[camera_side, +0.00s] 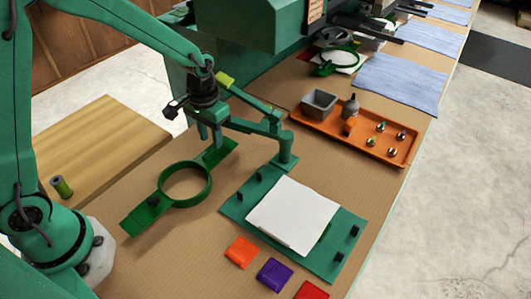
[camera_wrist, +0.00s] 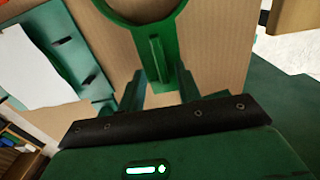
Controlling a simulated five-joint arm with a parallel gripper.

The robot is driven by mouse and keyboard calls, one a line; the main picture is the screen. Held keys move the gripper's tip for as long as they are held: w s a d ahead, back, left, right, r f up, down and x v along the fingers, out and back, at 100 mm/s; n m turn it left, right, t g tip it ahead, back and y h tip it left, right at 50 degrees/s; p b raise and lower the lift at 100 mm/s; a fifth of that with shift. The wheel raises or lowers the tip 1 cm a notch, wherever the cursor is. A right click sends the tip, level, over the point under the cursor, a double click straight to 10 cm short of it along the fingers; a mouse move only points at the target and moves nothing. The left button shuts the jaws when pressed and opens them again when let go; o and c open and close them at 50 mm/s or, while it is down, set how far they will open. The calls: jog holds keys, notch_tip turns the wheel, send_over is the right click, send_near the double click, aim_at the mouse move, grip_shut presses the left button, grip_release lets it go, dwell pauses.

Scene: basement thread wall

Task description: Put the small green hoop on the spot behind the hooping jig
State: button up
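The small green hoop (camera_side: 207,188) lies on the brown table, left of the hooping jig, with a flat tab at each end. My gripper (camera_side: 210,137) points down over the tab nearer the machine. In the wrist view, the hoop's ring shows at the top (camera_wrist: 177,15). Its raised handle stands between the two fingers of my gripper (camera_wrist: 162,80), which look apart with gaps beside it. The green hooping jig (camera_side: 325,258) carries a white cloth (camera_side: 292,213) and black pegs. The jig also shows at left in the wrist view (camera_wrist: 72,40).
Orange (camera_side: 241,251), purple (camera_side: 274,273) and red (camera_side: 311,291) blocks lie before the jig. An orange tray (camera_side: 400,157) and another green hoop (camera_side: 325,68) are farther back.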

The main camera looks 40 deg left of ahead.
notch_tip(320, 180, up, 9)
jog(key=shift+f, duration=0.15)
dwell(0.8)
jog(key=s+a+r+t, duration=0.2)
jog(key=s+r, duration=0.2)
jog(key=s, duration=0.4)
jog(key=s+a+r+t, duration=0.2)
jog(key=s+r, duration=0.3)
jog(key=s, duration=0.4)
jog(key=shift+s+a+r+t, duration=0.15)
jog(key=shift+a+r+t, duration=0.1)
jog(key=shift+t, duration=0.55)
